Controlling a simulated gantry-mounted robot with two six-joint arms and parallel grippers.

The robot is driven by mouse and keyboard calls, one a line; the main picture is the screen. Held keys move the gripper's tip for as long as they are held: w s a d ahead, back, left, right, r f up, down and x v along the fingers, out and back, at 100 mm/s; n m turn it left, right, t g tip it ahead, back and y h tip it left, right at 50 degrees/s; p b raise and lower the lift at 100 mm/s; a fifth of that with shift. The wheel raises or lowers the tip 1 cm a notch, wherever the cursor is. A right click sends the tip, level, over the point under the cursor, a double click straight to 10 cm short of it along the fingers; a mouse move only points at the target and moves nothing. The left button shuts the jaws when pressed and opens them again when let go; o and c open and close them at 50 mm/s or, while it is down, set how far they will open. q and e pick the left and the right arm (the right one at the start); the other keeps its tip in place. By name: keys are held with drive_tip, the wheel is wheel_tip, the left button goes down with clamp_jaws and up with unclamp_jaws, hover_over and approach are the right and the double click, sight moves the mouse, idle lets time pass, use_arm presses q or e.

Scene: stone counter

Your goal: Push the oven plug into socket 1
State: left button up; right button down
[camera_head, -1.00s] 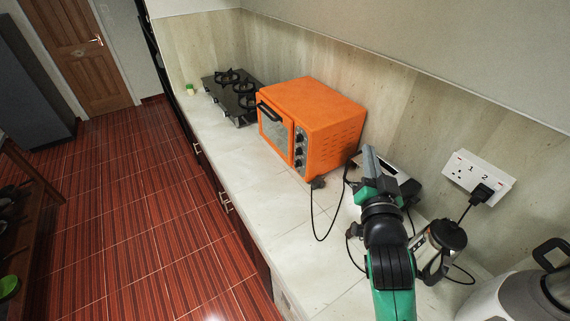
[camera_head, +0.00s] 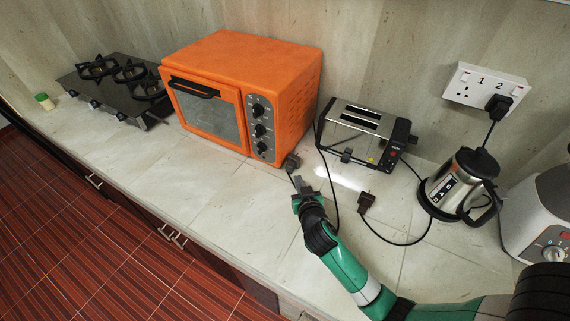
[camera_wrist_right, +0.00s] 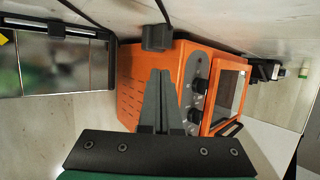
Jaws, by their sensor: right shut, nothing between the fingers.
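The dark oven plug (camera_head: 291,162) lies on the counter by the front right corner of the orange oven (camera_head: 240,85). Its black cord loops over the counter and runs up between oven and toaster. My right gripper (camera_head: 297,181) is shut and empty, its tips just short of the plug. In the right wrist view the plug (camera_wrist_right: 157,37) sits just beyond the closed fingertips (camera_wrist_right: 158,72); I cannot tell whether they touch. Socket 1 (camera_head: 465,88) is the empty left outlet of the white wall plate (camera_head: 455,75). My left gripper is not in view.
A black plug (camera_head: 490,107) fills socket 2. A kettle (camera_head: 450,187) and a white appliance (camera_head: 545,215) stand further right.

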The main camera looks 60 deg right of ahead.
sight(293, 162)
drive_tip(key=shift+s+d+f+b, duration=0.1)
drive_tip(key=shift+s+f+b, duration=0.05)
drive_tip(key=shift+f, duration=0.3)
drive_tip(key=shift+s+d+f+b, duration=0.1)
drive_tip(key=shift+s+f+b, duration=0.05)
drive_tip(key=shift+f, duration=0.3)
drive_tip(key=shift+w+r, duration=0.2)
drive_tip(key=shift+w, duration=0.05)
drive_tip(key=shift+w+d, duration=0.2)
drive_tip(key=shift+d, duration=0.25)
drive_tip(key=w+d, duration=0.2)
drive_tip(key=d, duration=0.1)
drive_tip(key=w+d+b, duration=0.1)
drive_tip(key=w+d, duration=0.2)
drive_tip(key=w+d+b, duration=0.1)
drive_tip(key=w+d, duration=0.1)
drive_tip(key=shift+w+d, duration=0.15)
drive_tip(key=shift+d, duration=0.25)
drive_tip(key=shift+f+b, duration=0.5)
drive_tip(key=shift+f, duration=0.15)
drive_tip(key=shift+a+f, duration=0.15)
drive_tip(key=shift+f, duration=0.05)
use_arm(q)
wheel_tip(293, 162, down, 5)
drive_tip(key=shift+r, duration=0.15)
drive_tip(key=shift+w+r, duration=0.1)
use_arm(e)
drive_tip(key=shift+s, duration=0.2)
